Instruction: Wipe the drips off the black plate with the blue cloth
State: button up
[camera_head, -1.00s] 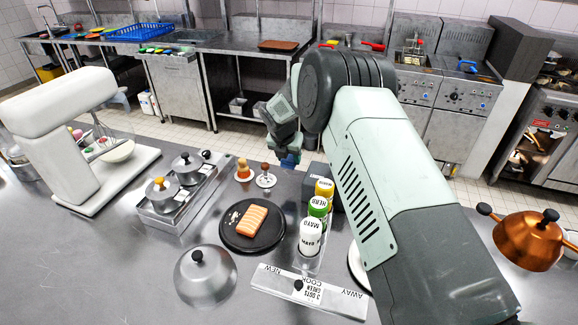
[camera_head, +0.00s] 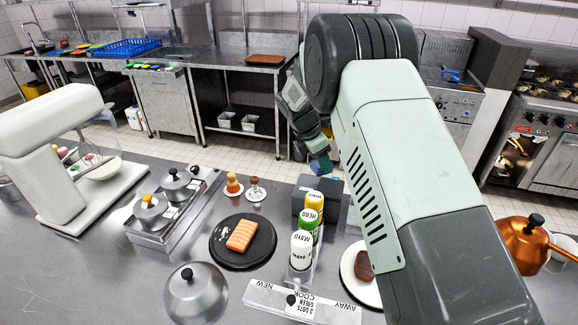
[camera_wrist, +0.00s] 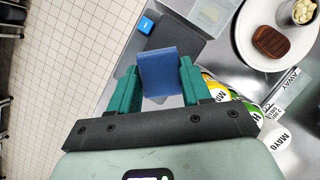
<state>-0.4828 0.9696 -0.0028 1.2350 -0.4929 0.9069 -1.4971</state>
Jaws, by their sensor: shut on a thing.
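The black plate (camera_head: 264,243) lies on the steel counter in the head view and carries a piece of salmon (camera_head: 241,235). A small pale mark shows at its left side; I cannot clearly make out the drips. My gripper (camera_wrist: 155,85) is shut on the blue cloth (camera_wrist: 160,72), which stands up between its green fingers in the wrist view. In the head view the gripper (camera_head: 318,155) is behind and right of the plate, near the counter's far edge and apart from the plate. The black plate is not in the wrist view.
Mayo (camera_head: 301,250), herb (camera_head: 310,215) and yellow-topped bottles stand right of the plate, before a dark box (camera_head: 300,199). A white plate (camera_wrist: 245,45) with a brown patty is farther right. A steel dome (camera_head: 195,292) and a label strip (camera_head: 262,294) lie in front.

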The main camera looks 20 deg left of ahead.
jog(key=s+d+r+m+g+y, duration=0.2)
jog(key=s+d+r+m+g, duration=0.35)
jog(key=m, duration=0.75)
jog(key=s+d+r+m+g+y, duration=0.1)
jog(key=s+d+r+m+g, duration=0.1)
jog(key=s+d+r+m, duration=0.75)
jog(key=a+f+m+t+y, duration=0.2)
jog(key=a+f+m, duration=0.5)
jog(key=a, duration=0.6)
jog(key=a+f+m+t+y, duration=0.1)
jog(key=a+f+m, duration=0.65)
jog(key=a, duration=0.55)
jog(key=a+f+m+t+y, duration=0.2)
jog(key=a+f+m, duration=0.5)
jog(key=a, duration=0.6)
jog(key=shift+g, duration=0.25)
jog(key=shift+s+d+f, duration=0.15)
jog(key=shift+s+f, duration=0.05)
jog(key=shift+f, duration=1.6)
jog(key=shift+s+d+f, duration=0.1)
jog(key=shift+s+f, duration=0.05)
jog(key=shift+f, duration=1.65)
jog(key=shift+s+f, duration=0.55)
jog(key=shift+s+a, duration=0.2)
jog(key=shift+s, duration=2.45)
jog(key=shift+w+d, duration=0.2)
jog(key=shift+w, duration=3.1)
notch_tip(320, 180, up, 8)
